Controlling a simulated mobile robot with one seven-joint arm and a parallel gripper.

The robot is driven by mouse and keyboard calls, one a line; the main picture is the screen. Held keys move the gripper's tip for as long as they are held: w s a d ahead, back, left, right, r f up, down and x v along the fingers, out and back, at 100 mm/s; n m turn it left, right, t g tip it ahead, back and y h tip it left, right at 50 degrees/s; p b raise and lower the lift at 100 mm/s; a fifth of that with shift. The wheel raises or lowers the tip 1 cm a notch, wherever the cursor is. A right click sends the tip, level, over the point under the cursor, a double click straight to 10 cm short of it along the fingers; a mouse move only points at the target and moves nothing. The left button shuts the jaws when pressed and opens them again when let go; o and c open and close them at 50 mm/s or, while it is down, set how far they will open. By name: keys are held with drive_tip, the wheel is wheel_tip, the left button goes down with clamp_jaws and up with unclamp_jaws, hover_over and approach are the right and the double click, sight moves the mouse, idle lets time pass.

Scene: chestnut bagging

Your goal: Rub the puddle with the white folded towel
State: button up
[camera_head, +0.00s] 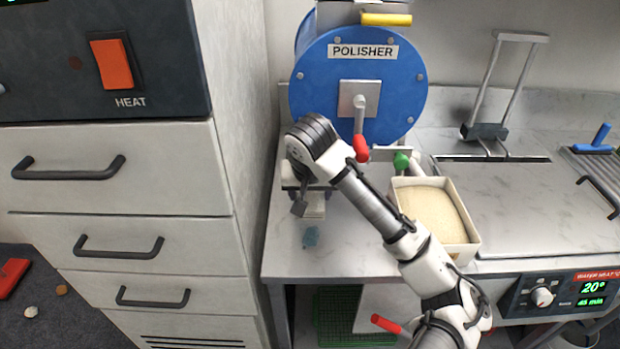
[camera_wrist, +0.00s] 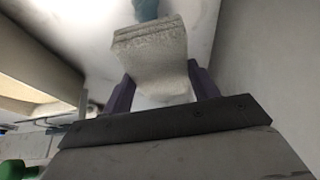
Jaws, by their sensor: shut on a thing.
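The white folded towel (camera_wrist: 150,55) is gripped between the two purple fingers of my gripper (camera_wrist: 162,85) in the wrist view. In the head view part of the towel (camera_head: 315,208) shows beside my gripper (camera_head: 300,208), below the blue polisher. The puddle (camera_head: 311,237) is a small blue patch on the pale counter, just in front of the towel. In the wrist view the puddle (camera_wrist: 146,9) shows at the top edge, just beyond the towel's end. I cannot tell whether the towel touches the counter.
The blue polisher (camera_head: 318,75) stands behind, with a red-handled crank (camera_head: 361,147). A box of pale grains (camera_head: 462,254) stands to the right on the counter. A tall drawer cabinet (camera_head: 228,130) closes off the left. The counter front (camera_head: 335,262) is clear.

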drive_tip(key=shift+s+f+b, duration=0.15)
drive_tip(key=shift+f+b, duration=0.45)
wheel_tip(320, 180, down, 5)
drive_tip(key=b, duration=0.4)
drive_tip(key=shift+r, duration=0.15)
drive_tip(key=shift+f+b, duration=0.7)
drive_tip(key=shift+f, duration=0.25)
drive_tip(key=shift+s+p, duration=0.35)
drive_tip(key=shift+s, duration=2.55)
drive_tip(key=shift+s+f, duration=0.15)
drive_tip(key=shift+s, duration=0.55)
drive_tip(key=shift+p, duration=0.6)
drive_tip(key=shift+w, duration=0.1)
